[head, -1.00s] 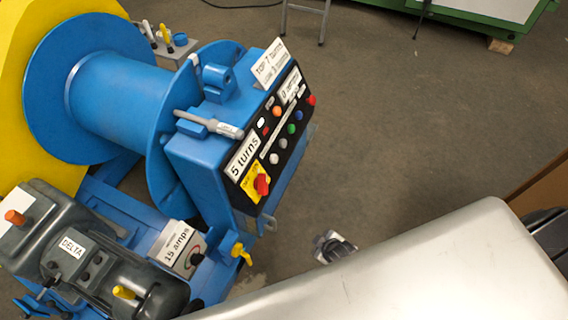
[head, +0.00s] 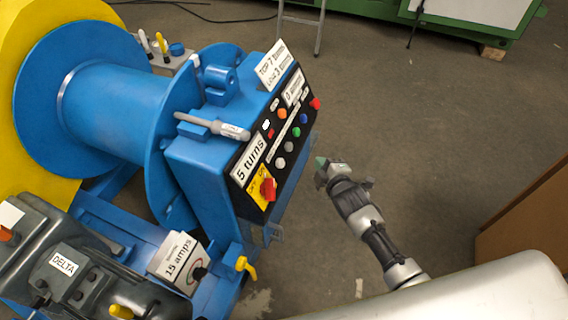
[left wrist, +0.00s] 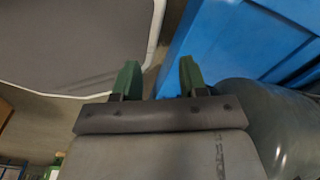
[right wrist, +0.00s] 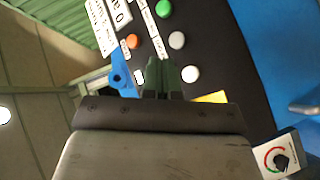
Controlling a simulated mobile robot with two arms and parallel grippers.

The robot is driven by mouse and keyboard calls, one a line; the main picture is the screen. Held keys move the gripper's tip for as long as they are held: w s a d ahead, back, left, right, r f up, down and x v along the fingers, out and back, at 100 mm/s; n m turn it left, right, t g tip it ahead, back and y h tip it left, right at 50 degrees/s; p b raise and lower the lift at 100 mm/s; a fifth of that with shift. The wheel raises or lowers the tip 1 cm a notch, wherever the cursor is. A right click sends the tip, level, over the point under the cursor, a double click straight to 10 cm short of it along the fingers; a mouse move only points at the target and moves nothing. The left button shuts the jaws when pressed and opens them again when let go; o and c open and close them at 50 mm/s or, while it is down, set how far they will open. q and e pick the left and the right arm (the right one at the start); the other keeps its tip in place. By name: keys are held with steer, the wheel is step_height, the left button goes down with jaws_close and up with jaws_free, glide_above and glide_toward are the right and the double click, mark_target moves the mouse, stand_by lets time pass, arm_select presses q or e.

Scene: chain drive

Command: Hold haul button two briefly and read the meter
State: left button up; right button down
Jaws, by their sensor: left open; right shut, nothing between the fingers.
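The black control panel (head: 275,140) is on the blue winch housing. It carries an orange button (head: 282,112), a blue one (head: 303,118), a green one (head: 296,131), two pale ones (head: 289,147) and red ones. The labels are too small to tell which is haul button two. The meter (head: 180,262), a box with a dial marked "15 amps", stands at lower left; its dial shows in the right wrist view (right wrist: 277,158). My right gripper (head: 322,170) is shut and empty, in front of the panel; contact cannot be told. My left gripper (left wrist: 158,78) is open and empty.
The blue drum (head: 115,105) is left, the motor marked DELTA (head: 62,265) lower left. A yellow-handled valve (head: 245,268) sticks out below.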

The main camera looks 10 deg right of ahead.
mark_target(280, 163)
steer(key=shift+a+f, duration=0.1)
steer(key=w+a+f+b, duration=0.3)
steer(key=w+a+b, duration=0.1)
steer(key=a+b, duration=0.2)
steer(key=shift+w+a+f+b, duration=0.2)
steer(key=shift+f+b, duration=0.15)
steer(key=shift+f, duration=0.05)
stand_by(2.0)
steer(key=shift+w+a+f, duration=0.15)
steer(key=shift+w+a, duration=0.1)
steer(key=shift+a, duration=0.05)
